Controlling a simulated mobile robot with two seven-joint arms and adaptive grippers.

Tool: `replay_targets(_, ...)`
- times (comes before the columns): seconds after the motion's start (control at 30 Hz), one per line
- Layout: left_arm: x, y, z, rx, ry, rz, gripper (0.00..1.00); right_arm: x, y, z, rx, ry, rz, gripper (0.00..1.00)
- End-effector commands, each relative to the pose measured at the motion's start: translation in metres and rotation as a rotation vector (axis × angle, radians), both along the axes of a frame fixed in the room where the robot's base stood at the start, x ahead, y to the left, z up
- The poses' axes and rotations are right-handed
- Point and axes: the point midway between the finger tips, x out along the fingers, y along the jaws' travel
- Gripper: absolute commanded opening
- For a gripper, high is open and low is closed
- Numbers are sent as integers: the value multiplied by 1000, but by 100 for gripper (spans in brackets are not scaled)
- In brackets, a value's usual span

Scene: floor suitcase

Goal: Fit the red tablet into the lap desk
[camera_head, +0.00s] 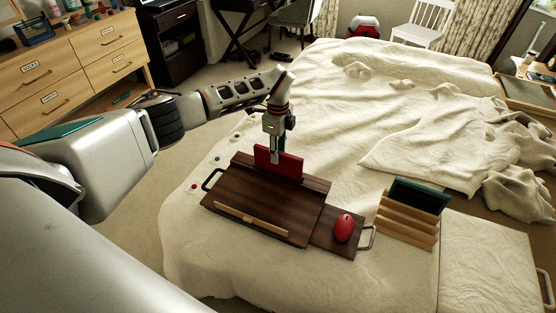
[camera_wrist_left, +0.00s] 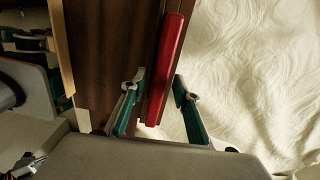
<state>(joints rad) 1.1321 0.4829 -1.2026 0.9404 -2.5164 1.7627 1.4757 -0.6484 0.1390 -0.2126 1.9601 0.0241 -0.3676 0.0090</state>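The dark brown lap desk (camera_head: 262,208) lies on the bed. The red tablet (camera_head: 288,163) stands upright along the desk's far edge; it also shows as a narrow red bar in the left wrist view (camera_wrist_left: 168,65). I cannot tell how deep its lower edge sits in the desk. My left gripper (camera_head: 275,158) points down at the tablet's top. In the left wrist view its green-sided fingers (camera_wrist_left: 160,92) are apart, one on each side of the tablet, with small gaps showing. My right gripper is not in view.
A red mouse (camera_head: 343,228) sits on the desk's right-hand extension. A wooden rack (camera_head: 407,220) holding a dark green-edged panel (camera_head: 419,195) stands to the right. Metal handles stick out at the desk's sides. The bed (camera_head: 340,130) beyond the desk is mostly clear, with rumpled bedding to the right.

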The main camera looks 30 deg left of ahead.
Motion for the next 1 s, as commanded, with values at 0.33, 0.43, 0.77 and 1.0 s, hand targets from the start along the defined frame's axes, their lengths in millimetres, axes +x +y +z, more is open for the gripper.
replay_targets(0.33,1,1,60,1,-1,1,30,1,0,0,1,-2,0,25)
replay_targets(0.43,0,0,67,1,0,1,30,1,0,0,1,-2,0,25)
replay_targets(0.77,0,0,71,1,1,0,30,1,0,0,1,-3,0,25)
replay_targets(1.0,0,0,70,1,1,1,30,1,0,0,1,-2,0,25)
